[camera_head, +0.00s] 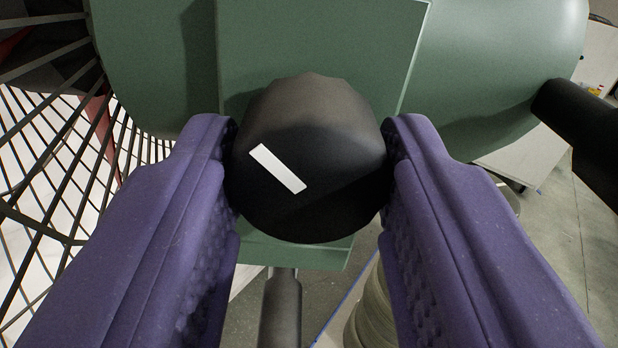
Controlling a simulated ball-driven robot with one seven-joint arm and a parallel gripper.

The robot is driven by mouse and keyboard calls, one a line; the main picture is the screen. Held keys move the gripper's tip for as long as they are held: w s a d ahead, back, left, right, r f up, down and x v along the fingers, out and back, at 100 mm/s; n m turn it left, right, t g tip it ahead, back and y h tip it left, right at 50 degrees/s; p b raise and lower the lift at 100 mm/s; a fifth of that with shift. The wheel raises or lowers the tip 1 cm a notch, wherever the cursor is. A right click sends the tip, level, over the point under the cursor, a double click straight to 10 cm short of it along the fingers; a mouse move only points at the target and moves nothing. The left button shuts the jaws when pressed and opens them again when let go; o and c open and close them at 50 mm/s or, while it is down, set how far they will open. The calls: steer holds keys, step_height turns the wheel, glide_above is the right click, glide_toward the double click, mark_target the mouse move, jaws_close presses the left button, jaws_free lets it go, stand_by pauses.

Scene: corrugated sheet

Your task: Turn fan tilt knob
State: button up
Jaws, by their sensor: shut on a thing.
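The fan tilt knob (318,200) is black and rounded, with a white bar mark (278,169) slanting from upper left to lower right. It sits in front of the fan's green housing (320,45) in the middle of the camera view. My gripper (310,165) has two purple textured fingers, one on the left and one on the right side of the knob. The fingers are shut on the knob, and its face shows between them. The fan's wire cage (40,200) is at the left. The housing hides how the knob joins it.
A dark rod (281,310) stands below the knob. A black part (580,120) juts in from the right edge. A pale ribbed round object (372,315) is low behind the right finger. Grey floor (560,235) is open at the right.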

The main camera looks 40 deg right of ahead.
steer(key=shift+f+n+b, duration=0.1)
steer(key=shift+n+b, duration=1.55)
steer(key=shift+n, duration=0.55)
steer(key=o, duration=1.1)
steer(key=shift+d, duration=0.1)
steer(key=shift+c, duration=0.2)
steer(key=b+v, duration=0.2)
steer(key=v, duration=0.6)
steer(key=shift+w, duration=0.1)
